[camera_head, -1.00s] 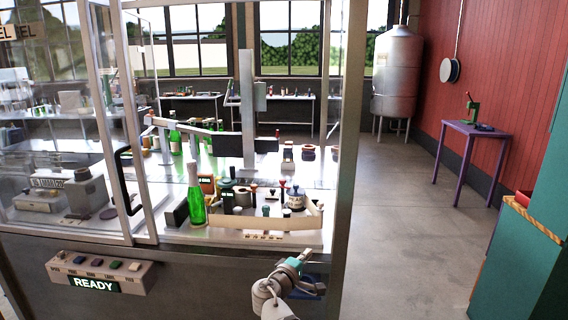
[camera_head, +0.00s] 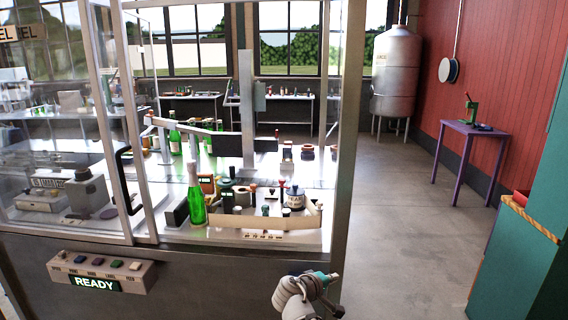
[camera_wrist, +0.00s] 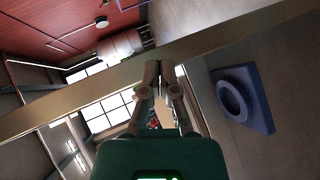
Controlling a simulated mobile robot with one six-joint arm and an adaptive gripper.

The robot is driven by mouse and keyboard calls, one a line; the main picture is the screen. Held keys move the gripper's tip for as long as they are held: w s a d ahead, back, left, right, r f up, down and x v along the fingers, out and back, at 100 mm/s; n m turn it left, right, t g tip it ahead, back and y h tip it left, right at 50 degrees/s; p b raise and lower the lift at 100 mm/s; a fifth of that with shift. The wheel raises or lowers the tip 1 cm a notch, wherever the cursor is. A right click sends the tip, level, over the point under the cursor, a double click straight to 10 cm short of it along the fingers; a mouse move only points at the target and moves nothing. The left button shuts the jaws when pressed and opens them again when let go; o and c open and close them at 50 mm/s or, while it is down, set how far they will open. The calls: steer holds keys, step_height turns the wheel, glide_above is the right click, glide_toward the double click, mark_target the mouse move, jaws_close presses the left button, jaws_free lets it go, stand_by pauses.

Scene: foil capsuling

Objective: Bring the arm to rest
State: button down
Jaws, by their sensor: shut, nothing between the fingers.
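My gripper (camera_head: 333,277) is low at the bottom of the head view, in front of the glass-walled machine and outside it. Only its end and part of my arm show there. In the wrist view my gripper (camera_wrist: 165,66) has its two fingers close together, shut, with nothing held. The wrist view is tilted, with the room turned on its side.
The machine's frame post (camera_head: 346,150) stands just beyond my gripper. Inside are a green bottle (camera_head: 196,205) and several small items. A button box (camera_head: 102,271) with a READY sign is on the left. Open floor (camera_head: 410,230) lies right; a purple table (camera_head: 476,130) stands farther off.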

steer(key=s+d+f+m+g+y+p, duration=0.1)
steer(key=s+d+f+m+g+y, duration=0.2)
steer(key=s+f+m+g+y, duration=0.3)
steer(key=shift+s+d+f+m+g+y, duration=0.15)
steer(key=shift+s+f+m+g+y, duration=0.25)
steer(key=shift+s+f+g+y, duration=2.35)
steer(key=shift+s+r+t+h, duration=0.35)
steer(key=shift+s+t+h, duration=0.35)
steer(key=shift+t, duration=0.25)
